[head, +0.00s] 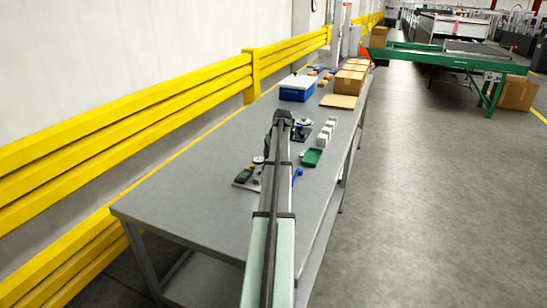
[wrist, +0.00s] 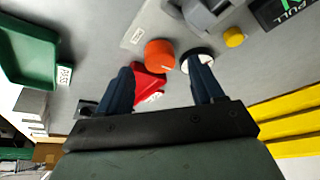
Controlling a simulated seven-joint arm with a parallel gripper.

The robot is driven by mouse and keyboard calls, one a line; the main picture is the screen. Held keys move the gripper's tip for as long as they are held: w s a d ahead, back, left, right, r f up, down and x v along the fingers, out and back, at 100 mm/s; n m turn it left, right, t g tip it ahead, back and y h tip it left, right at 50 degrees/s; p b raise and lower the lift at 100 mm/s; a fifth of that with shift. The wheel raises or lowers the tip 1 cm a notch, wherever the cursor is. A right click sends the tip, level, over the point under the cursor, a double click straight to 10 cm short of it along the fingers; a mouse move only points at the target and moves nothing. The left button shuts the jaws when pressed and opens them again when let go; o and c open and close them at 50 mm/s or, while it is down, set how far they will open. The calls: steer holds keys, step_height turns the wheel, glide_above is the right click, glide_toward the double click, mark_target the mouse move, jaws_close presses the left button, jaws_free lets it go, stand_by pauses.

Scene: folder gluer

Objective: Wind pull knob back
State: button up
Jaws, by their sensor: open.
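In the wrist view, my gripper (wrist: 162,66) has its two dark blue fingers spread apart with nothing held. An orange round knob (wrist: 160,53) with a light pointer mark shows between the fingertips. I cannot tell whether the fingers are level with it. A red piece (wrist: 149,84) lies just below it, partly behind the left finger. A white round dial (wrist: 198,58) is partly hidden by the right fingertip. In the head view, my arm hides the knob.
A yellow button (wrist: 234,37) and a grey block (wrist: 210,15) sit near the dial. A green tray (wrist: 28,55) lies left, beside a "PASS" label. Farther along the grey table (head: 190,205) are a blue-white box (head: 297,90) and cardboard boxes (head: 348,82). Yellow rails (head: 130,118) run behind.

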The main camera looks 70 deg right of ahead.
steer(key=v, duration=1)
steer(key=shift+r, duration=0.35)
